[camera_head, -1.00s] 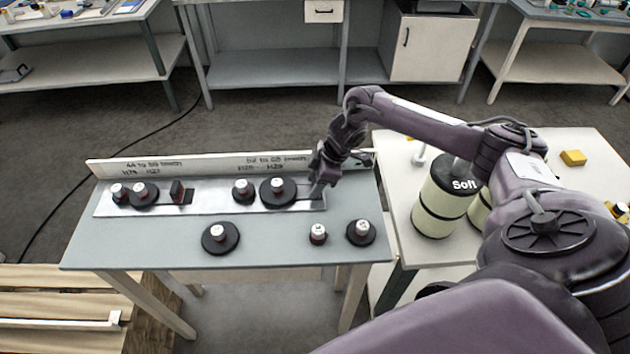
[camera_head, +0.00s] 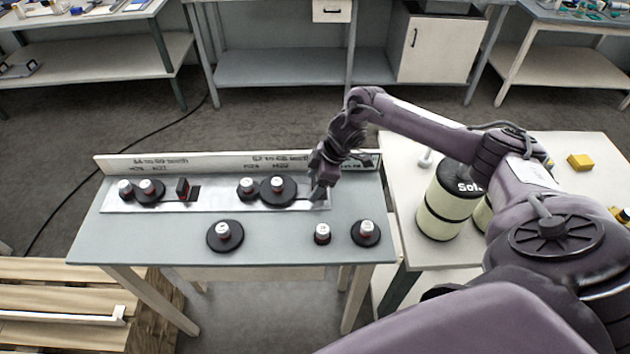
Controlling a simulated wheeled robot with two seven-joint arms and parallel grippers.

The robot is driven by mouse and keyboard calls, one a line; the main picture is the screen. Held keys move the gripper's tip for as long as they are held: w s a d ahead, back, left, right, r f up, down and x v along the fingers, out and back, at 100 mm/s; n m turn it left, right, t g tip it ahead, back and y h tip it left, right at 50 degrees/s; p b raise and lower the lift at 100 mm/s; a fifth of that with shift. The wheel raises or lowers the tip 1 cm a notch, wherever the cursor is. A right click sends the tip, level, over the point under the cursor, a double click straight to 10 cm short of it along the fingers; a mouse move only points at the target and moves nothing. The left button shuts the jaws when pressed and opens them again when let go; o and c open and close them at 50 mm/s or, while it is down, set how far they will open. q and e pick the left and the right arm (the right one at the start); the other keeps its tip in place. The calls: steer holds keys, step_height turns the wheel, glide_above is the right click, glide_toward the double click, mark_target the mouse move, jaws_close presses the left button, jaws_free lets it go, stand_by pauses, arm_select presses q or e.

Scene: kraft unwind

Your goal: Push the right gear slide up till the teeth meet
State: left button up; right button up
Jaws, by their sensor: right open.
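On the metal plate (camera_head: 215,201) of the grey bench, a large black gear (camera_head: 283,199) with a white-topped red hub forms the right pair with a smaller black gear (camera_head: 247,188) on its left. Their rims look touching or almost so; the teeth are too small to tell whether they mesh. My right gripper (camera_head: 318,194) is open, pointing down at the plate's right end, just right of the large gear. The right slide's handle cannot be made out near the fingers. My left gripper is not in view.
The left pair of gears (camera_head: 147,190) and a dark upright block (camera_head: 182,188) share the plate. Loose gears (camera_head: 225,236) (camera_head: 365,233) and a small hub piece (camera_head: 322,234) lie in front. A labelled backboard (camera_head: 220,162) stands behind. Cylinders (camera_head: 446,200) stand on the white table at right.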

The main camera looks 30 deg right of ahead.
steer(key=shift+r, duration=0.1)
steer(key=b+v, duration=0.2)
steer(key=v, duration=0.5)
steer(key=shift+r, duration=0.3)
